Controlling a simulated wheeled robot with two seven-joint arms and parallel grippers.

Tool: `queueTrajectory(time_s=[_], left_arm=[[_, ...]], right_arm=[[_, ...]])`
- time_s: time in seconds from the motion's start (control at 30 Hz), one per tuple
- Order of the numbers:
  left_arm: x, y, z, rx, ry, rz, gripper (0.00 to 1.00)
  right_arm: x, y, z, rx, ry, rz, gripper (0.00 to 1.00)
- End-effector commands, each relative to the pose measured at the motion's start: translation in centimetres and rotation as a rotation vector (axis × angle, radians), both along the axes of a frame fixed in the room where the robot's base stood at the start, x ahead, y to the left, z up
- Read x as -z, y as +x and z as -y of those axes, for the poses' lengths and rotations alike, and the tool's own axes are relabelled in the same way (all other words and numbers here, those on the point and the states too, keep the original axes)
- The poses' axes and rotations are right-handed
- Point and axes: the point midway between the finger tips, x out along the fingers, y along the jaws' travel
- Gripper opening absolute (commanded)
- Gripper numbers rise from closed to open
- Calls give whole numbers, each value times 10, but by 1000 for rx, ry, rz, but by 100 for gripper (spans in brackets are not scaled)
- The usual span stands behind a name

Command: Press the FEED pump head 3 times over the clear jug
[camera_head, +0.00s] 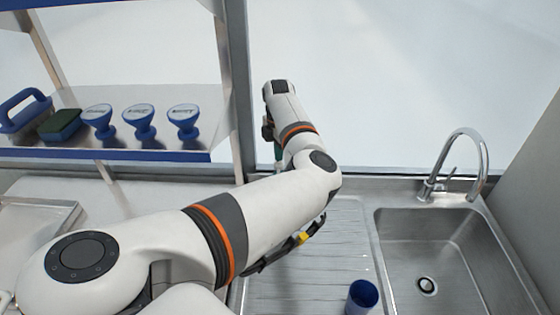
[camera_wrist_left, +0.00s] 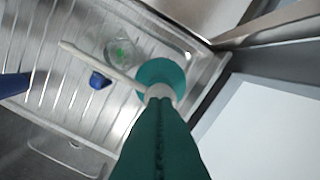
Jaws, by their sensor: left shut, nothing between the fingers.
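The FEED pump shows in the left wrist view as a round teal bottle top (camera_wrist_left: 160,73) with a white pump head and a long white spout (camera_wrist_left: 95,60) pointing left. My left gripper (camera_wrist_left: 160,103) is shut and empty, its dark green fingers over the pump head; they cover part of it, and I cannot tell whether they touch. The clear jug (camera_wrist_left: 117,51) stands near the spout with bright green in it. In the head view my arm hides the jug and most of the pump; a small teal patch shows below my wrist. My right gripper is not in view.
A ribbed steel drainboard (camera_head: 320,262) lies beside a sink (camera_head: 450,245) with a curved tap (camera_head: 480,160). A blue cup (camera_head: 362,297) stands at the front. A shelf (camera_head: 150,155) at left holds a brush, a sponge and three blue-based pieces. A small blue object (camera_wrist_left: 98,80) lies near the jug.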

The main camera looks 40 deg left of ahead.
Motion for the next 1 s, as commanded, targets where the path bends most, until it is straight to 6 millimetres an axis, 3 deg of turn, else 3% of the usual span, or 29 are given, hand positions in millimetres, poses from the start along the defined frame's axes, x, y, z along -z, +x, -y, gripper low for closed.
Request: queueTrajectory(time_s=[0.37, 1.0], left_arm=[[0, 0, 0, 0, 1, 1, 0], [22, 0, -1, 0, 2, 0, 0]], right_arm=[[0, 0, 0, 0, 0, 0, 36], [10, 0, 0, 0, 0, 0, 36]])
